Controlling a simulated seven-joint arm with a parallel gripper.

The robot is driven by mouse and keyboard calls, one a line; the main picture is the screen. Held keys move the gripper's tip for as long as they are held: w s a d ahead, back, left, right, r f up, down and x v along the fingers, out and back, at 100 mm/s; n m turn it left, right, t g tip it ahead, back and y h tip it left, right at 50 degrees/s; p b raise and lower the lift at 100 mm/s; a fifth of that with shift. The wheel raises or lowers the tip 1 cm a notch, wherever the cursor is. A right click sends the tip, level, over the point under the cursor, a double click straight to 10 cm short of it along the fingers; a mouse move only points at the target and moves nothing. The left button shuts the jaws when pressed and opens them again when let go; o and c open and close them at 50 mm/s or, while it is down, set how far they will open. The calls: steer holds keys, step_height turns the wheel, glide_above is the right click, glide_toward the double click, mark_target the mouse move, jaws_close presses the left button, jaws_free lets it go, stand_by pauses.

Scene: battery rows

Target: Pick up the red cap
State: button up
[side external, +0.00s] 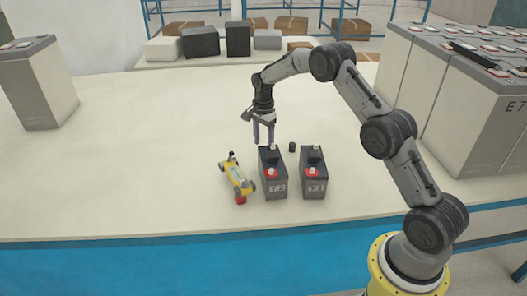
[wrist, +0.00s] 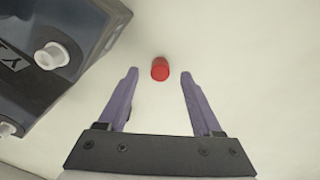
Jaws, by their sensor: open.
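In the wrist view a small round red cap (wrist: 160,69) lies on the pale table, between the tips of my gripper (wrist: 159,74) as seen from the wrist. The two purple fingers are apart, with nothing held. In the side external view my gripper (side external: 263,138) points down, at the back end of the left dark battery (side external: 272,182). A red piece (side external: 240,199) shows on the table by the yellow toy-like object; I cannot tell whether it is the same cap. No loose red cap shows under the fingers there; the battery may hide that spot.
A second dark battery (side external: 314,180) stands to the right. The yellow wheeled object (side external: 236,177) lies left of the batteries. A small black cylinder (side external: 292,147) stands behind them. A dark battery with white caps (wrist: 60,55) fills the wrist view's upper left.

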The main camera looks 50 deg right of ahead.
steer(key=shift+f, duration=0.8)
steer(key=shift+c, duration=0.4)
jaws_close()
steer(key=shift+r, duration=0.15)
